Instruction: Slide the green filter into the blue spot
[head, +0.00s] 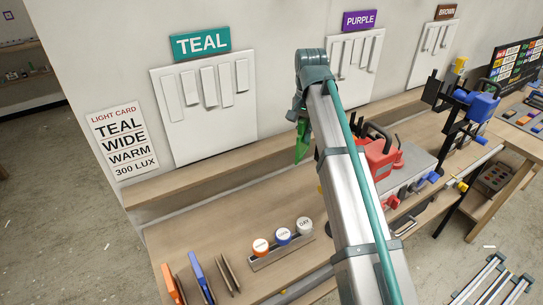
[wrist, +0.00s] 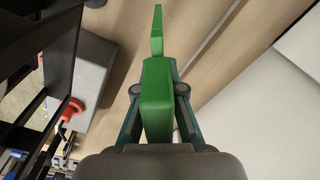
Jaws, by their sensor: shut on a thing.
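The green filter (head: 302,143) hangs below my gripper (head: 299,116) in the head view, above the wooden bench. In the wrist view the green filter (wrist: 157,100) is clamped between the two fingers of my gripper (wrist: 158,90), its narrower end pointing away. A blue lamp-like body (head: 482,106), which looks like the blue spot, sits on a black stand at the right of the head view. My gripper is well to its left, apart from it. Any slot in the blue body is too small to make out.
A red lamp-like body (head: 380,158) stands on a grey plate behind my arm, partly hidden. A rack with orange and blue panels (head: 201,277) and several round knobs (head: 283,236) are on the bench. White wall panels (head: 207,97) rise behind.

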